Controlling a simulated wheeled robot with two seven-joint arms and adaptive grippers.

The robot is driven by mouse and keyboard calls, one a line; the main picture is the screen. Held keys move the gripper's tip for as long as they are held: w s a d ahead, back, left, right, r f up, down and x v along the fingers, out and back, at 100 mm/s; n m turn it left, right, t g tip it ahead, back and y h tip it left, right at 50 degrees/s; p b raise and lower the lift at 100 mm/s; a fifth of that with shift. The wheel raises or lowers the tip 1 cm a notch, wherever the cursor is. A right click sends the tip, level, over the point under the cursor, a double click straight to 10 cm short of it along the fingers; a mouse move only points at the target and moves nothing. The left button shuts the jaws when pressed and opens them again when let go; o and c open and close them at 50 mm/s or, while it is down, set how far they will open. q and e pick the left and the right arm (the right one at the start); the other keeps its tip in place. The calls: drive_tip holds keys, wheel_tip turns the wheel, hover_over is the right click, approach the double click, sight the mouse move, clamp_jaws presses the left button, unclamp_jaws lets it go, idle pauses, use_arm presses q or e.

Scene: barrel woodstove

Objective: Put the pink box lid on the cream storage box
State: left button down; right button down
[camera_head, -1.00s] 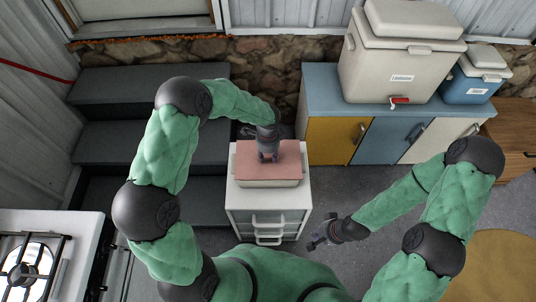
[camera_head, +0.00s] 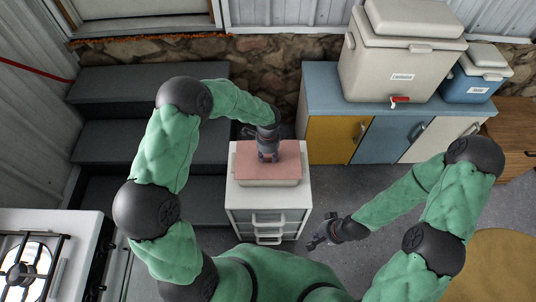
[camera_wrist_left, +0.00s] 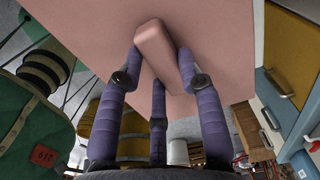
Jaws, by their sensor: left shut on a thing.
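The pink box lid (camera_head: 285,161) lies flat over the cream storage box (camera_head: 268,183), which stands on a small white drawer cabinet. In the head view the lid covers the box's top, and only a cream strip of the box's front shows below it. Whether the lid is fully seated cannot be told. My left gripper (camera_head: 267,158) is above the lid, pointing down. The left wrist view shows its fingers (camera_wrist_left: 158,65) shut on the lid's pink block handle (camera_wrist_left: 154,42). My right gripper (camera_head: 314,243) is empty, low and to the right of the cabinet; its finger opening is too small to tell.
The white drawer cabinet (camera_head: 268,215) has bare top around the box. Dark steps (camera_head: 150,87) are at left, a stove (camera_head: 40,265) at lower left. A coloured cabinet (camera_head: 325,95) with coolers (camera_head: 400,60) stands at back right.

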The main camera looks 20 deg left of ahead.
use_arm(q)
drive_tip(key=shift+f, duration=0.1)
idle(0.5)
idle(0.3)
drive_tip(key=c, duration=0.7)
unclamp_jaws()
drive_tip(key=shift+c, duration=0.2)
drive_tip(key=o, duration=0.3)
drive_tip(key=shift+o, duration=0.2)
drive_tip(key=shift+r+p, duration=2.55)
drive_tip(key=shift+r, duration=1)
